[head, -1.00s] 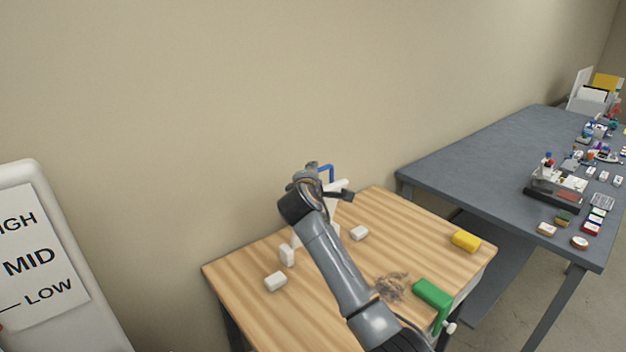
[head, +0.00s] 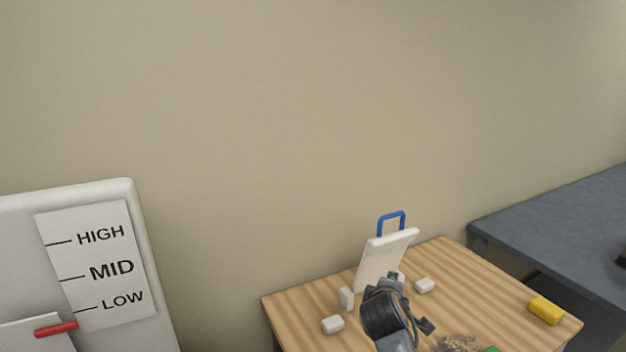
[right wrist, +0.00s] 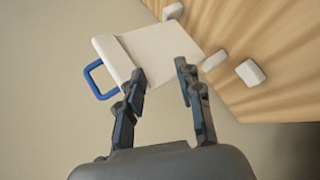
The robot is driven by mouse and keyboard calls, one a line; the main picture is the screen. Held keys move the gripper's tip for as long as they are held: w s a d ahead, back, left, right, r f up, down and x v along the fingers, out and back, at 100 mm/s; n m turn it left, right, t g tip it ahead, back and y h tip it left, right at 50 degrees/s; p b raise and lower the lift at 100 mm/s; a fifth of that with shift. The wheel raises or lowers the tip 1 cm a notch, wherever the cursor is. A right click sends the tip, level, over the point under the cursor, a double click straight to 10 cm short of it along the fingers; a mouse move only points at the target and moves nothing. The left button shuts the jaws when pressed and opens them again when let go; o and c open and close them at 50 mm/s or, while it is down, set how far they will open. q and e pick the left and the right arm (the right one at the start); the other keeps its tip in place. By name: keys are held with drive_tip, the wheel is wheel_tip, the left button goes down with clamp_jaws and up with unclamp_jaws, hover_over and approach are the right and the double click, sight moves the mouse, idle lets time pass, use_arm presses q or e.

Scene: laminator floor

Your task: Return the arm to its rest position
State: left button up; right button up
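My right gripper (head: 410,301) is low in the head view, in front of the wooden table's items. In the right wrist view my right gripper (right wrist: 160,72) has its two fingers well apart, with nothing held between them. A white board (head: 383,262) with a blue handle (head: 391,222) stands tilted on the wooden table. The white board (right wrist: 158,48) and its blue handle (right wrist: 95,80) also show beyond the fingertips in the right wrist view. The left fingertip overlaps the board's edge there; I cannot tell whether they touch. My left gripper is not in view.
The wooden table (head: 470,285) carries small white blocks (head: 333,325), a yellow block (head: 545,310), a brown tangled heap (head: 459,343) and a partly seen green thing (head: 492,349). A grey table (head: 560,225) stands right. A HIGH/MID/LOW panel (head: 120,200) with a red lever (head: 56,329) stands left.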

drive_tip(key=s+f+m+g+y, duration=0.1)
drive_tip(key=s+f+m, duration=0.1)
drive_tip(key=s+f, duration=0.2)
drive_tip(key=s+f+m+g+y, duration=0.1)
drive_tip(key=s+f, duration=0.4)
drive_tip(key=s, duration=0.5)
drive_tip(key=s+f+m+g, duration=0.2)
drive_tip(key=s+f, duration=0.3)
drive_tip(key=s, duration=0.2)
drive_tip(key=shift+s+d+f+m+y, duration=0.1)
drive_tip(key=shift+d+f+m+y, duration=0.05)
drive_tip(key=shift+m+y, duration=0.25)
drive_tip(key=s+a+f+m+g+y, duration=0.2)
drive_tip(key=s+m+g, duration=0.25)
drive_tip(key=s, duration=1.65)
wheel_tip(320, 180, down, 27)
drive_tip(key=s, duration=0.1)
drive_tip(key=s+d+f+g+b, duration=0.1)
drive_tip(key=s+d+f+g, duration=0.1)
drive_tip(key=s+f, duration=1.4)
drive_tip(key=shift+s+d+f+b, duration=0.35)
drive_tip(key=shift+s+d, duration=0.05)
drive_tip(key=shift+d, duration=0.3)
